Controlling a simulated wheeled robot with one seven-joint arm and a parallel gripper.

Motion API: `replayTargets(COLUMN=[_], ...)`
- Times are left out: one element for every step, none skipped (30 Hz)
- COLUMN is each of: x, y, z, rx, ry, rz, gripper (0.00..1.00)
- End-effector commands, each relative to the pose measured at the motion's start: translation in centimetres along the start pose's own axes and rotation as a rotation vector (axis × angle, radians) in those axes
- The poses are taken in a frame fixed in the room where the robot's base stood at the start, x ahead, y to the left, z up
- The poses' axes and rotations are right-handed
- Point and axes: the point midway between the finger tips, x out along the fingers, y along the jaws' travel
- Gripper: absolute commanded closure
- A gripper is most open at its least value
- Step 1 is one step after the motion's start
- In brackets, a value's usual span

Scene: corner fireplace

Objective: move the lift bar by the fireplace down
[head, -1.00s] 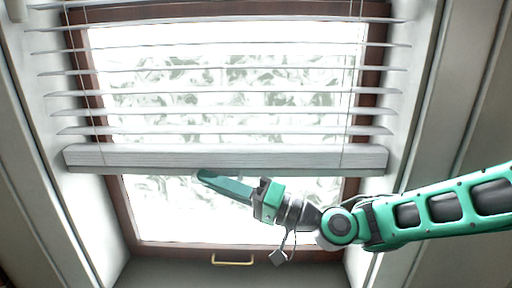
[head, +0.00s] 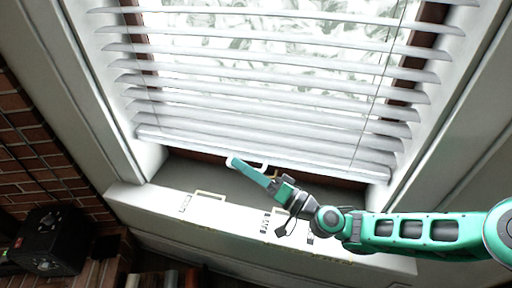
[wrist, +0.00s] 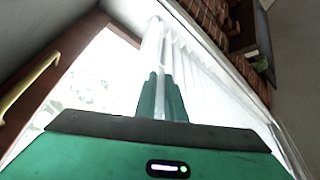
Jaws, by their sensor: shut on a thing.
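The lift bar (head: 330,171) is the pale bottom rail of a white slatted blind (head: 270,95) over the window. In the head view it hangs low, close to the window's bottom frame, and slopes down to the right. My green gripper (head: 236,163) reaches in from the right, with its fingertips at the bar's lower edge. In the wrist view, the bar (wrist: 152,45) runs away from me between the fingers of my gripper (wrist: 161,95), which is shut on it. The fingers hide part of the bar.
A white sill ledge (head: 150,200) with small handles lies below the blind. A brass window handle (wrist: 28,88) shows at the left of the wrist view. A black box (head: 50,240) stands by a brick wall (head: 35,150) at the left. The window's side walls are close.

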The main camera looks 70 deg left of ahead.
Motion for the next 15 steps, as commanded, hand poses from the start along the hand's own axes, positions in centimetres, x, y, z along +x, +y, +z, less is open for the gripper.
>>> replayTargets(x=[0.0,0.0,-0.1,-0.1,-0.1,-0.1,-0.1,-0.1,-0.1,-0.1,-0.1,-0.1,-0.1,-0.1,-0.1], y=[0.8,1.0,1.4,1.6,1.7,1.9,2.0,2.1,2.2,2.3,2.3,2.4,2.4,2.4,2.4], z=[0.3,0.5,0.7,0.9,1.0,1.1,1.2,1.3,1.4,1.5,1.5,1.6,1.6,1.6,1.6], rx=[0.0,0.0,0.0,-0.001,-0.001,-0.002,-0.002,-0.002,-0.001,-0.001,-0.001,-0.001,-0.001,-0.001,-0.001], ry=[0.004,0.003,0.002,0.001,0.001,0.0,-0.001,-0.001,-0.002,-0.002,-0.002,-0.003,-0.003,-0.003,-0.004], rz=[0.004,0.003,0.003,0.002,0.002,0.001,0.001,0.0,0.0,0.0,0.0,-0.001,-0.001,-0.001,-0.001], gripper=[1.0,1.0,1.0,1.0,1.0,1.0,1.0,1.0,1.0,1.0,1.0,1.0,1.0,1.0,1.0])
